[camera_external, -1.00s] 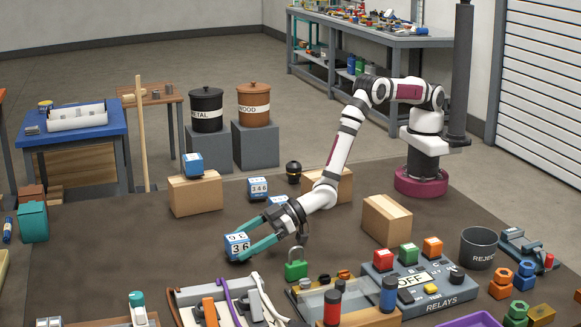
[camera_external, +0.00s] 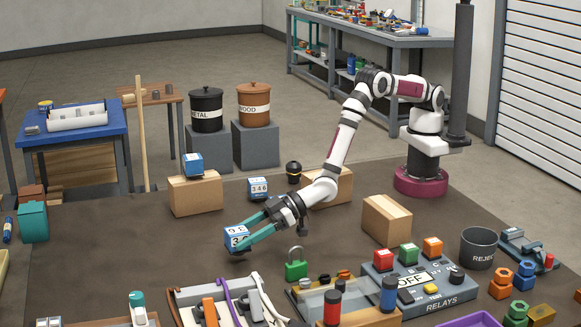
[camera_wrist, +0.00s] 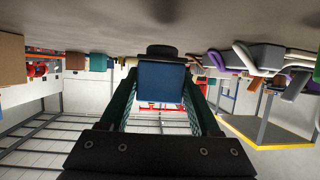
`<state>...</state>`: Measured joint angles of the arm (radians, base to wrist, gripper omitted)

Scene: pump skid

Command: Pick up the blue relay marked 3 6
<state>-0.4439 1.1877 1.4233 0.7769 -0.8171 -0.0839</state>
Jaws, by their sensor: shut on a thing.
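The blue relay marked 3 6 (camera_external: 236,238) is a blue cube with white faces and dark figures. It is between the teal fingers of my gripper (camera_external: 247,234), which are shut on it. It is tilted and looks to be just above the dark table. One finger partly hides its front marking. In the wrist view the relay (camera_wrist: 161,82) shows its blue side between the two fingers of my gripper (camera_wrist: 162,92), with a dark round part at its far end.
Another blue relay marked 3 4 6 (camera_external: 258,188) stands farther back. One more blue relay (camera_external: 193,164) sits on a cardboard box (camera_external: 195,195). A green padlock (camera_external: 296,266) and the RELAYS panel (camera_external: 420,280) lie to the right. Dark table left of my gripper is clear.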

